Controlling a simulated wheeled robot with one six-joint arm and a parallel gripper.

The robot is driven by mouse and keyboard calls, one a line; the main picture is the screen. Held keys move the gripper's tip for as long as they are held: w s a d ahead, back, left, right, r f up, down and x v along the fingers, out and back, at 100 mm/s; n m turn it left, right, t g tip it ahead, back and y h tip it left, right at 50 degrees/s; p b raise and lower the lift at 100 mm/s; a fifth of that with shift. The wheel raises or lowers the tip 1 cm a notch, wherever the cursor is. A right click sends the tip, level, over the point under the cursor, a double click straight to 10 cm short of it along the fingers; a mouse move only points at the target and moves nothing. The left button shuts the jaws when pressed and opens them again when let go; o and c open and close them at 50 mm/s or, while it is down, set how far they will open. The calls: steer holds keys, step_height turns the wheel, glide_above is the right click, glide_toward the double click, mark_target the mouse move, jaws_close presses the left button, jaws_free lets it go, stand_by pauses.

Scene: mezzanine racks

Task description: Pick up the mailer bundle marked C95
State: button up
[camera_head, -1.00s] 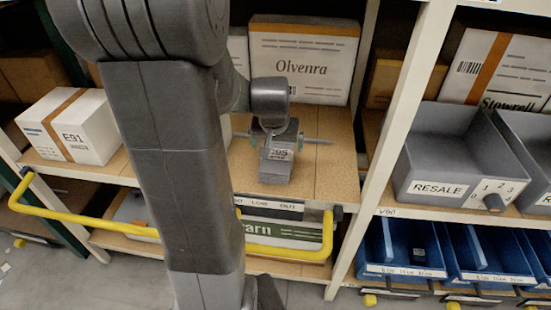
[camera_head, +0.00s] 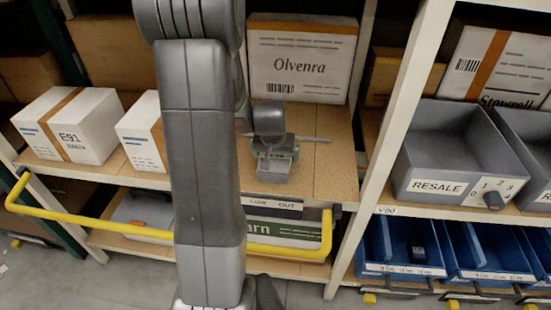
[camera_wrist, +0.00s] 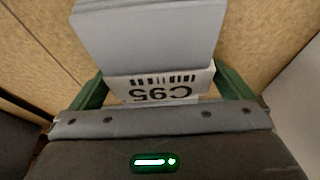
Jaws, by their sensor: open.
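The grey mailer bundle (camera_head: 272,172) lies on the wooden shelf, below and in front of the Olvenra box. Its white label reads C95, upside down, in the wrist view, where the bundle (camera_wrist: 150,35) fills the top middle. My gripper (camera_head: 275,150) is down at the bundle in the head view and covers its back part. In the wrist view my gripper (camera_wrist: 162,87) is open, with one green finger on each side of the labelled end. I cannot tell whether either finger touches it.
The Olvenra box (camera_head: 302,62) stands behind. A white E91 box (camera_head: 70,125) and another white box (camera_head: 142,130) are to the left. A yellow rail (camera_head: 90,221) runs below the shelf front. A rack post (camera_head: 392,120) and grey RESALE bin (camera_head: 440,160) are right.

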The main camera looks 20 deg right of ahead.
steer(key=c, duration=0.9)
steer(key=shift+o, duration=0.2)
